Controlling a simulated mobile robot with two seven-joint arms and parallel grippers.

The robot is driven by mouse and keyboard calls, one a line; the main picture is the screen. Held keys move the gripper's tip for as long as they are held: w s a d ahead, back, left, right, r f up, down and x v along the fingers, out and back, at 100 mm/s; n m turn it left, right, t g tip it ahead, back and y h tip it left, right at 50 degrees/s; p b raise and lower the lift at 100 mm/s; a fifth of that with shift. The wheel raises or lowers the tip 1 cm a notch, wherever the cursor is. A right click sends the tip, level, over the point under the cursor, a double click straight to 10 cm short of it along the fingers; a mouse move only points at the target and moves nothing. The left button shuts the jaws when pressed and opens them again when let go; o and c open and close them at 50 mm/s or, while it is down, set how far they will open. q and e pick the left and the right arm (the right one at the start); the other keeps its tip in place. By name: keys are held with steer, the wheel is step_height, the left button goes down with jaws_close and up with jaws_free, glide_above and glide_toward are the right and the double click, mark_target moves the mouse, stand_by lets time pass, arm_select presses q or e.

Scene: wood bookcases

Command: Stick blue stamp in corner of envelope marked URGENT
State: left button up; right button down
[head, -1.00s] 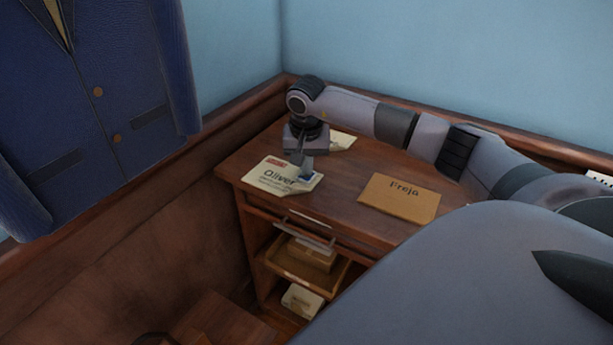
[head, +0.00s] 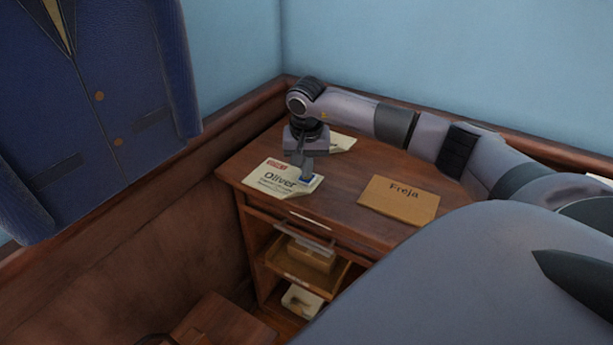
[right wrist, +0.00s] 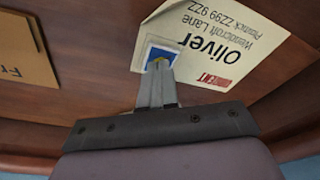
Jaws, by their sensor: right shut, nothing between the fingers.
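The cream envelope marked "Oliver" (head: 262,180) lies on the desk near its left front corner. It has a small red printed mark (head: 277,164), whose letters are only partly legible in the right wrist view (right wrist: 218,81). The blue stamp (right wrist: 162,55) with a white border lies at a corner of this envelope, at the opposite end from the red mark. My right gripper (head: 307,177) points down over that corner. Its fingers are shut with nothing between them, and the tips are at the stamp (right wrist: 158,66), covering part of it. My left gripper is out of view.
A brown envelope marked "Freja" (head: 399,200) lies to the right on the desk (head: 340,185). Another pale envelope (head: 341,143) lies behind my gripper. Below the desktop is an open shelf with a box (head: 311,256). A blue coat (head: 110,100) hangs at left.

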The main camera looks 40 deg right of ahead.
step_height(320, 180, up, 6)
steer(key=p, duration=0.4)
steer(key=shift+r, duration=0.25)
stand_by(0.5)
